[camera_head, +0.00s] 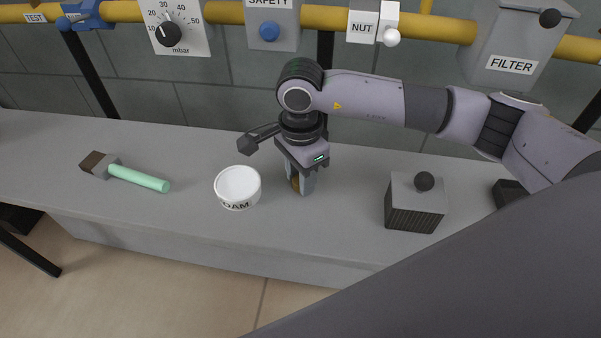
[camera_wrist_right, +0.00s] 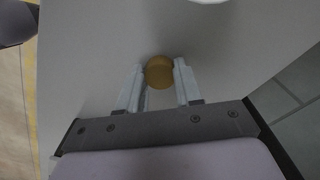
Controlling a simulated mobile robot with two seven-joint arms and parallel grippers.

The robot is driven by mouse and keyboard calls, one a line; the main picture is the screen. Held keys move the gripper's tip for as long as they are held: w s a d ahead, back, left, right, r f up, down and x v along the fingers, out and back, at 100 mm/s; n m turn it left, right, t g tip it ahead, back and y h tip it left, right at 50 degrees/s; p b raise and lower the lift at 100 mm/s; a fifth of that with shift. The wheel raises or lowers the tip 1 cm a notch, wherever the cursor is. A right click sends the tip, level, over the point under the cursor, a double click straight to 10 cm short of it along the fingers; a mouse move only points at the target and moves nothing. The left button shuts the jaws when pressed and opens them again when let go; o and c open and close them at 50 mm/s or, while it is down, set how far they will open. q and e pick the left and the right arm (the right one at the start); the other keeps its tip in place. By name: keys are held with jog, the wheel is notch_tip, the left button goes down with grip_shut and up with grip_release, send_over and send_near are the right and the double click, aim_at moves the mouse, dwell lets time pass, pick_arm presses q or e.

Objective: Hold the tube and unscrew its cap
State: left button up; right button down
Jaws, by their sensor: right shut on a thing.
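My right gripper (camera_head: 301,183) points down at the bench, its fingers shut on a small amber-brown round thing (camera_head: 295,183). In the right wrist view this amber-brown thing (camera_wrist_right: 159,72) sits between the tips of the right gripper's two fingers (camera_wrist_right: 160,82). It may be the tube or its cap; I cannot tell which, as the fingers hide much of it. No other tube with a cap is clear to see. My left gripper is not in view.
A grey ribbed block with a black knob (camera_head: 414,205) stands to the right. The grey bench (camera_head: 330,225) is clear in front.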

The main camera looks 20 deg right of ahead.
jog(key=shift+f, duration=0.1)
jog(key=c, duration=0.8)
grip_release()
jog(key=shift+o, duration=0.2)
jog(key=shift+w+r, duration=0.1)
jog(key=shift+r, duration=0.35)
notch_tip(320, 180, up, 12)
jog(key=shift+f, duration=0.25)
